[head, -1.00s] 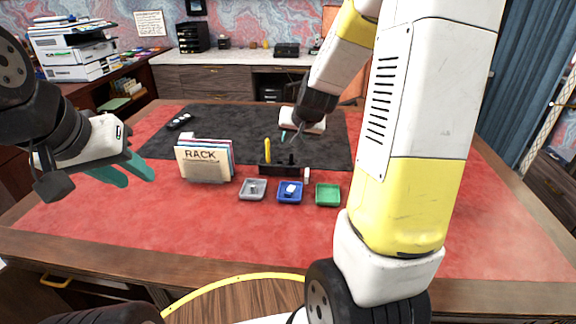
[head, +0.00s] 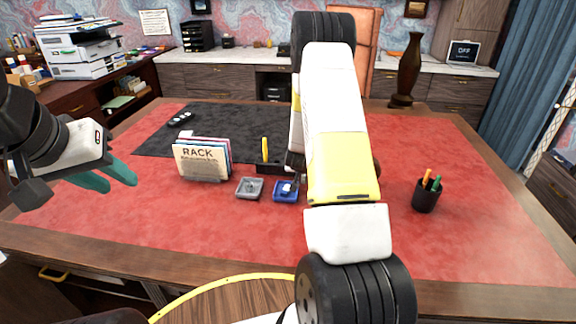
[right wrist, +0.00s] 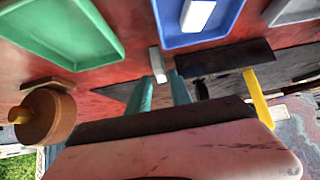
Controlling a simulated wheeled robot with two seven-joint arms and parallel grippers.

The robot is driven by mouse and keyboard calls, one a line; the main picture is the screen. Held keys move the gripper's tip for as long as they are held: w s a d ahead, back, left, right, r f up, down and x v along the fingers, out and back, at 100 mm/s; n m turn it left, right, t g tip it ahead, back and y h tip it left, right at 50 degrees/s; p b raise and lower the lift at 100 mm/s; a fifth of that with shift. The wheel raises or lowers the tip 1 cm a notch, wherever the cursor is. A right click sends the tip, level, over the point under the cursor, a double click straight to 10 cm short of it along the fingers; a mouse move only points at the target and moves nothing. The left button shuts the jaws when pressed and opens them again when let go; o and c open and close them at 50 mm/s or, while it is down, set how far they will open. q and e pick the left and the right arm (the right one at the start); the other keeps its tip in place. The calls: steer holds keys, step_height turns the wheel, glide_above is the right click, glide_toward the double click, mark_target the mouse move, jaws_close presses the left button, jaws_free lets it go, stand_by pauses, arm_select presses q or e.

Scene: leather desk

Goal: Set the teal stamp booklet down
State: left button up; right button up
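I cannot pick out a separate teal stamp booklet in either view. The rack (head: 203,160), marked RACK, stands upright at centre left with several coloured booklets or sheets in it. My right gripper is hidden behind my right arm in the head view. A small whitish block (right wrist: 156,63) lies just beyond the fingertips.
A grey tray (head: 249,188) and a blue tray (head: 286,191) holding a white item sit in front of a dark holder with a yellow stick (head: 265,149). A green tray (right wrist: 65,35) is near the right gripper. A pen cup (head: 426,194) stands right; red desk surface is clear around it.

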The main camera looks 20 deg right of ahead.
steer(key=x, duration=0.4)
steer(key=shift+a+f, duration=0.1)
jaws_close()
steer(key=shift+r, duration=0.2)
